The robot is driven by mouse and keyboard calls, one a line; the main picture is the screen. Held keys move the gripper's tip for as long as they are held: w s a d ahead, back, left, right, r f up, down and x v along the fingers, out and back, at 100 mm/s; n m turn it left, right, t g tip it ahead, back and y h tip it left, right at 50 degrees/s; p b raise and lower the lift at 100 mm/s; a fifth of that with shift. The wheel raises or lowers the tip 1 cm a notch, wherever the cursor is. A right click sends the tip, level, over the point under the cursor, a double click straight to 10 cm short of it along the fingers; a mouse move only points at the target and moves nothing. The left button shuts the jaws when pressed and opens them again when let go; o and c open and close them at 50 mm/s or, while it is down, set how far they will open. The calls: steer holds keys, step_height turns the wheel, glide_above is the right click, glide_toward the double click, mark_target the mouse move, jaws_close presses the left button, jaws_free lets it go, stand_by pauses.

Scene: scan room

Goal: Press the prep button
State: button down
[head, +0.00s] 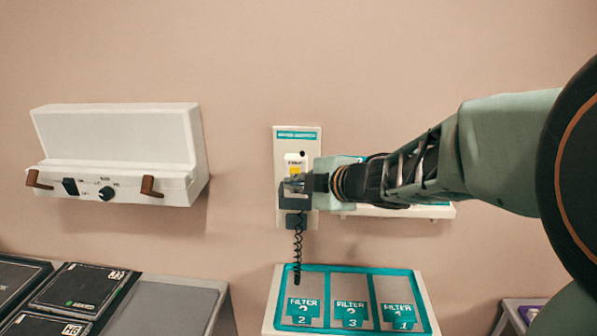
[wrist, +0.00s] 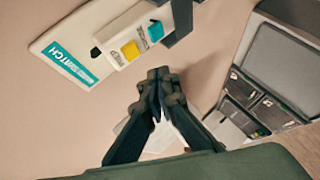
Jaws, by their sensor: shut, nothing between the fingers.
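A white hand switch (head: 300,157) sits on a pale wall plate (head: 284,143) with a teal label. In the wrist view the switch shows the yellow button (wrist: 131,50) and a teal button (wrist: 155,31). My gripper (head: 288,186) is in front of the switch's lower part in the head view, hiding the teal button there. In the wrist view my gripper's shut, empty fingertips (wrist: 158,75) appear beside the switch, apart from the yellow button.
A coiled black cord (head: 298,245) hangs below the switch. A white wall box (head: 118,150) with a knob and brown handles is at left. A filter tray (head: 272,300) with several teal-handled filters is below. A grey counter (head: 165,305) with black cassettes stands at lower left.

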steer(key=shift+s, duration=1.2)
